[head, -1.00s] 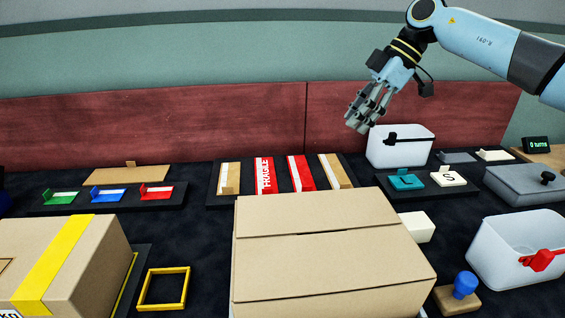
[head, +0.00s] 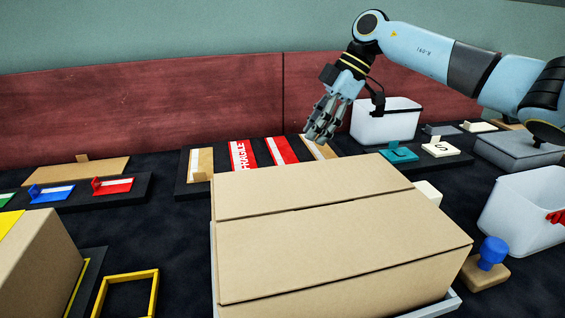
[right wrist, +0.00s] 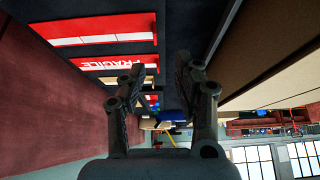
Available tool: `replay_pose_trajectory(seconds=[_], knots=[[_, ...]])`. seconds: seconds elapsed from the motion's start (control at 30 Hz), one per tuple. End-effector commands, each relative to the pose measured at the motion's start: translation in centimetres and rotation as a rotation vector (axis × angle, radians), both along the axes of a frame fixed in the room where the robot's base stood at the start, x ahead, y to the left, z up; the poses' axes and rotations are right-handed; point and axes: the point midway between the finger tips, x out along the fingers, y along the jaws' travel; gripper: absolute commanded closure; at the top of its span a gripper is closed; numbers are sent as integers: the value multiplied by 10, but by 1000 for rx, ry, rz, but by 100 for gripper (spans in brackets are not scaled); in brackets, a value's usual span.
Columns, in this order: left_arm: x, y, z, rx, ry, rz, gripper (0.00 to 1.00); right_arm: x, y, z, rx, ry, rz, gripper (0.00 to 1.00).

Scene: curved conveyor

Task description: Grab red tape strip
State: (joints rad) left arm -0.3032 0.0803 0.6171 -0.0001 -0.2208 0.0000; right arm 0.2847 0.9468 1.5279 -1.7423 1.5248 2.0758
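A plain red strip (head: 283,151) with a white edge lies on a black tray (head: 181,187) behind the big carton. A red strip marked FRAGILE (head: 243,153) lies left of it. In the right wrist view the plain red strip (right wrist: 100,26) is at the top, with the FRAGILE strip (right wrist: 112,63) below it. A smaller red strip (head: 116,186) with a tab sits on the left tray. My right gripper (head: 318,136) is open and empty, above the tray's right end near a tan strip (head: 322,150). My left gripper is not in view.
A closed carton (head: 335,235) fills the front middle, hiding the strips' near ends. Another white bin (head: 520,205) and a blue-knobbed stamp (head: 491,252) are at right. A red wall panel (head: 140,108) rises behind.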

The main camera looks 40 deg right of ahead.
Motion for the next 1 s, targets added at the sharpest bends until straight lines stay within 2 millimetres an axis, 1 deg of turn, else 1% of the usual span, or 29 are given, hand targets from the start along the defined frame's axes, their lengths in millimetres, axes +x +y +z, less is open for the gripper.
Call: replay_pose_trajectory(seconds=[0.03,0.1,0.2,0.37,0.5,0.6,0.73,0.93,0.97,1.0], knots=[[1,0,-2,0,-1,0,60,3,5,-9,4,0,1,68],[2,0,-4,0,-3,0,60,6,10,-19,5,0,0,68],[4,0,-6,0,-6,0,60,9,15,-30,2,0,0,68],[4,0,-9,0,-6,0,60,12,19,-41,2,0,0,68],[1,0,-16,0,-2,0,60,21,23,-63,5,0,-1,68],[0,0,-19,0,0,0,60,25,29,-75,4,1,0,68],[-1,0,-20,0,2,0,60,27,32,-82,1,0,0,68],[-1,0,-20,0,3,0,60,27,32,-82,0,0,0,68],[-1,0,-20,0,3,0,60,27,32,-82,0,0,0,71],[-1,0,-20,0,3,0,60,27,32,-82,0,0,0,76]])
